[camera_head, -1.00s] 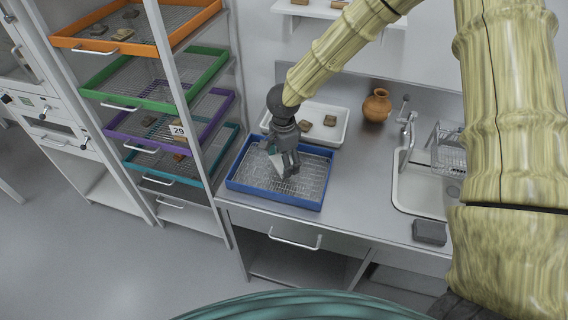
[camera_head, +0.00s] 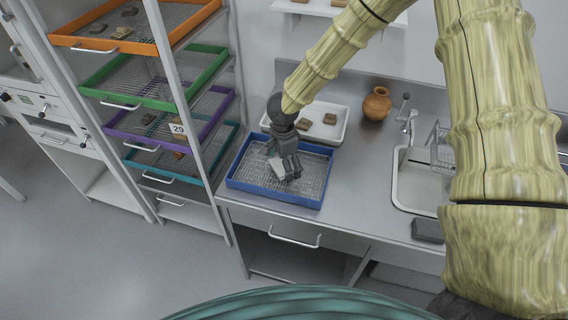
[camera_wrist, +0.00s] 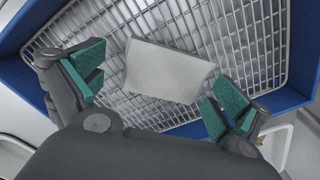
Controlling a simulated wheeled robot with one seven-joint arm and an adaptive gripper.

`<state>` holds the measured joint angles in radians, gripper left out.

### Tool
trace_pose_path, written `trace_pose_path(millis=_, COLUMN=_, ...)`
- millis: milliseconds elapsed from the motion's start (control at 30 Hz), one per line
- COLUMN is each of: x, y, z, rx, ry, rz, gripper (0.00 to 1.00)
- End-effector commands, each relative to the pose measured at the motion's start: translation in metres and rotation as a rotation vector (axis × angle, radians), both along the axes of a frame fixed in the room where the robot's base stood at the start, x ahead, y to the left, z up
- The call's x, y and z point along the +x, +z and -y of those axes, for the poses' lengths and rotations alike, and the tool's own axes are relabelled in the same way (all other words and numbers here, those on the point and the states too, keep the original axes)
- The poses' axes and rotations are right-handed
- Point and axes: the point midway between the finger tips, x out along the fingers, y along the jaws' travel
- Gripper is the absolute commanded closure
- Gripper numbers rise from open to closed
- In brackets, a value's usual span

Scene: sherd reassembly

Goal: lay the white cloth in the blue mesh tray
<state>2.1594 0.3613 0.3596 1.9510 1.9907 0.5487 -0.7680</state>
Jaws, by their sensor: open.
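The blue mesh tray (camera_head: 236,184) stands on the steel counter at its left end. The white cloth (camera_wrist: 166,71) is a small pale piece on the tray's wire mesh in the wrist view; in the head view it shows beside the fingers (camera_head: 277,165). My gripper (camera_wrist: 160,92) is over the tray with its green-padded fingers wide apart, one on each side of the cloth. Neither finger visibly touches the cloth. Whether the cloth lies fully flat on the mesh is hard to tell.
A white tray (camera_head: 340,134) with brown sherds stands behind the blue tray. A clay jar (camera_head: 377,104), a sink (camera_head: 415,205) and a dark grey block (camera_head: 428,230) are to the right. A rack with orange (camera_head: 140,47), green, purple and teal trays stands left.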

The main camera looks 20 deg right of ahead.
Motion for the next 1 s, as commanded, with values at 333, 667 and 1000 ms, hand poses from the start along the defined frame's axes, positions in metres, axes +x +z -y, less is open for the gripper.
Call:
trace_pose_path(millis=333, x=0.001, y=0.013, z=-0.001, rx=0.003, ry=-0.001, rz=0.003, gripper=0.0)
trace_pose_path(millis=667, x=0.0, y=0.071, z=0.0, rx=0.003, ry=-0.002, rz=0.004, gripper=0.0)
trace_pose_path(millis=1000, x=-0.001, y=0.116, z=0.0, rx=0.001, ry=0.0, rz=0.002, gripper=0.0)
